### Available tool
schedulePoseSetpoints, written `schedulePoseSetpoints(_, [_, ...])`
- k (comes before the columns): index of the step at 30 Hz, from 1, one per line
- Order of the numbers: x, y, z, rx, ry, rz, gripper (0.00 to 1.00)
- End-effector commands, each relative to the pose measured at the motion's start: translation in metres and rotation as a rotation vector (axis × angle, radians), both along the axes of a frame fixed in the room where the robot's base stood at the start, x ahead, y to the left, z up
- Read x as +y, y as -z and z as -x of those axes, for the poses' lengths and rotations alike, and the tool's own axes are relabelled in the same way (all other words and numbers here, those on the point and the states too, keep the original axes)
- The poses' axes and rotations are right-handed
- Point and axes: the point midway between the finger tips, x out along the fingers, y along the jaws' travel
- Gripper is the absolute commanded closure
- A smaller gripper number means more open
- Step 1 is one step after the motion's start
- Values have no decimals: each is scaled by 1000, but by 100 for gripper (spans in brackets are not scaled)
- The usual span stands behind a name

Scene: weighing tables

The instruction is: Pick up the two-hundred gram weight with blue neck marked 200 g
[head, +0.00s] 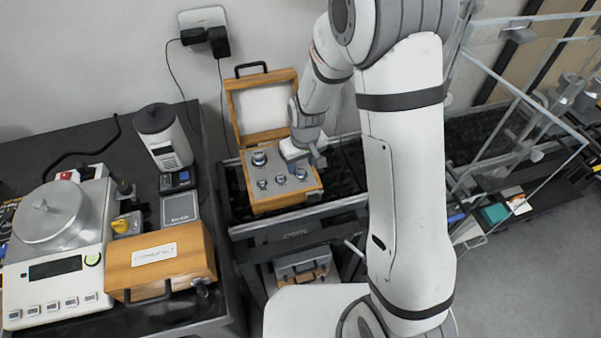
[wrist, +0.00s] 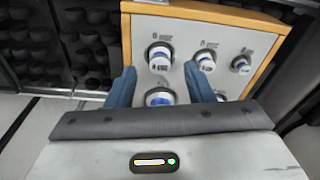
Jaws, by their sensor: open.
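Several silver weights with blue necks stand in an open wooden weight box (head: 274,206), which also shows in the wrist view (wrist: 262,18). In the wrist view, a large weight (wrist: 160,96) stands between the two blue fingers of my gripper (wrist: 161,88). A second weight (wrist: 160,57) is just beyond it, with two smaller ones (wrist: 205,61) (wrist: 241,65) to its right. The markings are too small to read, so I cannot tell which is the 200 g one. In the head view my gripper (head: 306,160) is over the back right of the box, open and empty.
The box lid (head: 266,108) stands open behind. A dark table at left holds a balance (head: 62,268), a closed wooden case (head: 160,262) and a grey cylindrical device (head: 165,140). A clear-panelled frame (head: 520,110) stands at right.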

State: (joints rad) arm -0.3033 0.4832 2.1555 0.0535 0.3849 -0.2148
Motion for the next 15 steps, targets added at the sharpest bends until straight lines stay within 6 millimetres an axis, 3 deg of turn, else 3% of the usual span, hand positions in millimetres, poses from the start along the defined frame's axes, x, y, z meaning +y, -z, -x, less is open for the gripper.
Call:
schedulePoseSetpoints(6, [1, 23, -2, 0, -2, -1, 52])
schedulePoseSetpoints(15, [2, 25, -3, -1, -3, -1, 55])
